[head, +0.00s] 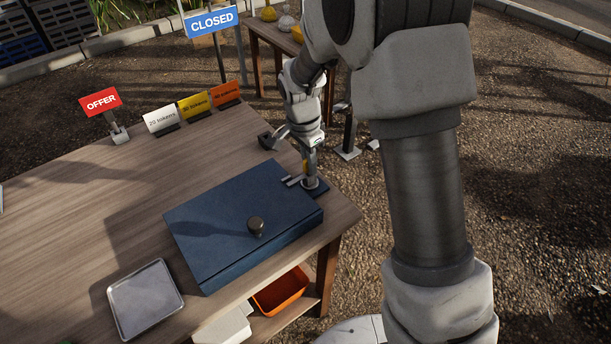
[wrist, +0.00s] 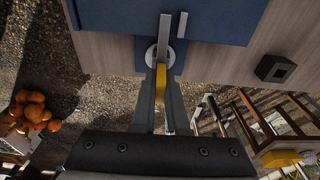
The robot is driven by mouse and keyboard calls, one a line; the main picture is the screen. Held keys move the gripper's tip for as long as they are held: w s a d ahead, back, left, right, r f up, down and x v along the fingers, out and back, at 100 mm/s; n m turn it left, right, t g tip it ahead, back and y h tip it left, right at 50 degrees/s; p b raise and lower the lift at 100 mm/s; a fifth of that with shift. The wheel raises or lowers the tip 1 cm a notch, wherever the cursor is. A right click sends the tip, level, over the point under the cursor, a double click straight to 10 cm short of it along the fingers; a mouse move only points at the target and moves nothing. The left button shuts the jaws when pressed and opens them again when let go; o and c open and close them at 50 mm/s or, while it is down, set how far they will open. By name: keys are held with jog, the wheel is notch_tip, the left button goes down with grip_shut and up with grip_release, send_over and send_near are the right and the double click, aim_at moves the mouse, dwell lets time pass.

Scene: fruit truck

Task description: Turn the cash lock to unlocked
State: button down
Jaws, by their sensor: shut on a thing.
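The blue cash box (head: 240,215) sits closed on the wooden table, with a dark round knob (head: 256,226) on its lid. The cash lock (head: 311,184) is a round grey disc on a blue tab at the box's far right corner; it also shows in the wrist view (wrist: 151,57). My gripper (head: 309,160) points down over it, its fingers shut on the lock's yellow handle (wrist: 161,82). Pale bars (wrist: 164,27) reach from the lock towards the box. The fingers partly hide the lock, and I cannot tell whether it is locked.
A metal tray (head: 146,300) lies at the table's near edge. An orange bin (head: 281,291) is below the tabletop. A CLOSED sign (head: 211,22) stands beyond. The table's left part is largely clear.

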dwell(0.4)
jog(key=n, duration=0.6)
jog(key=shift+y, duration=0.3)
